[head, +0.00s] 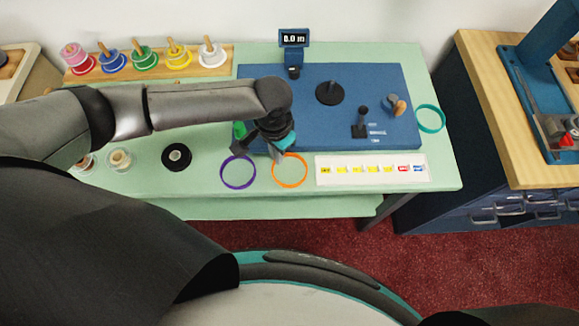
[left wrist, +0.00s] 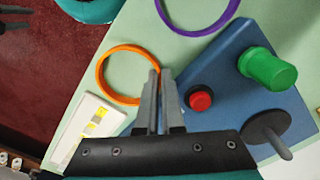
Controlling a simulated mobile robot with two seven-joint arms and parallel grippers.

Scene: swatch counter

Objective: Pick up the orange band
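The orange band (head: 302,181) is a thin ring lying on the pale green counter, right of a purple band. It shows whole in the left wrist view (left wrist: 101,73). My left gripper (head: 277,154) points down at the band's far left edge. In the left wrist view its two fingers (left wrist: 160,72) are close together, with the band's near rim between their tips. The gripper looks shut on that rim; the contact itself is small and partly hidden. My right gripper (left wrist: 30,17) shows small at the left wrist view's top left corner, its dark fingers apart and empty.
A purple band (head: 223,180) lies beside it, a teal band (head: 443,121) farther right. A blue board (head: 340,85) with a red button (left wrist: 200,99) and green knob (left wrist: 268,70) stands behind. A white label strip (head: 345,180) is close on the right. Spools fill the back left.

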